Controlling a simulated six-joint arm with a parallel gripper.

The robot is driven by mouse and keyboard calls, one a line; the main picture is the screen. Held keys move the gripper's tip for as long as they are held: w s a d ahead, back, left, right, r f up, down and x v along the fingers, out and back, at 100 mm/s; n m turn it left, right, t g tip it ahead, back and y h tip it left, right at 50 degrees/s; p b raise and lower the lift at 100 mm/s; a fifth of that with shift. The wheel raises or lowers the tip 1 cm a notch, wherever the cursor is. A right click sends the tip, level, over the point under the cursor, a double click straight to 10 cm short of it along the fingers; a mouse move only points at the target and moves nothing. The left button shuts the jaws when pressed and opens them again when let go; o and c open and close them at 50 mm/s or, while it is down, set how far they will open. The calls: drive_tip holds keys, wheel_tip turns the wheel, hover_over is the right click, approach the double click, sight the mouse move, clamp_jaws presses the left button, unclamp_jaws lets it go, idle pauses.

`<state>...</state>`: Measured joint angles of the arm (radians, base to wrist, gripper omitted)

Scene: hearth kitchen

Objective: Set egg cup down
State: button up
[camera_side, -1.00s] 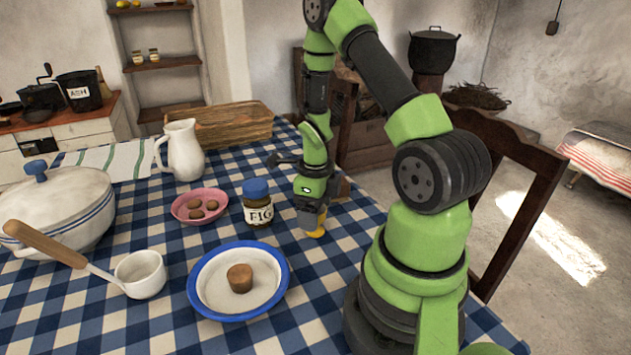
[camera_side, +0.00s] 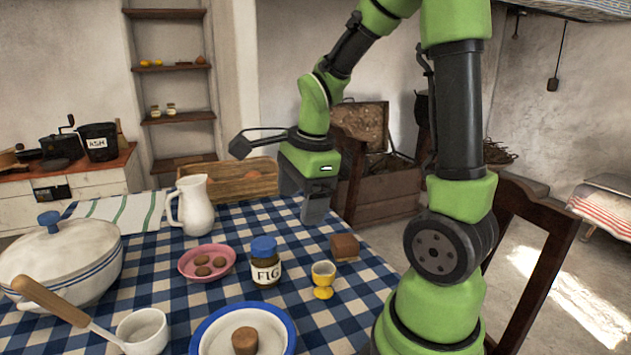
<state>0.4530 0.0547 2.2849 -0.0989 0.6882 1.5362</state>
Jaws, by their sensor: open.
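The yellow egg cup (camera_side: 323,280) stands upright on the blue checked tablecloth, to the right of the fig jar (camera_side: 265,262). Nothing touches it. My gripper (camera_side: 316,214) is open and empty, up and behind the egg cup, well clear of it. Its jaws point down, and the gap between them is hard to see from this side.
A brown block (camera_side: 345,247) sits just behind the egg cup. A blue-rimmed plate (camera_side: 207,328) with a brown piece lies in front. A pink dish (camera_side: 184,265), white jug (camera_side: 196,206), wooden box (camera_side: 228,186), ladle (camera_side: 142,332) and lidded pot (camera_side: 62,262) stand to the left.

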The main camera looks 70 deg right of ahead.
drive_tip(key=s+a+r+n+t+y, duration=0.1)
drive_tip(key=s+a+r+n+t, duration=0.1)
drive_tip(key=a+n, duration=0.4)
drive_tip(key=s+a+r+n+t+y, duration=0.1)
drive_tip(key=s+a+r+n, duration=0.4)
drive_tip(key=n, duration=1)
wheel_tip(320, 180, up, 2)
drive_tip(key=shift+a+r+n+t+y, duration=0.1)
drive_tip(key=shift+a+n+t+y, duration=0.2)
drive_tip(key=shift+a+t, duration=0.55)
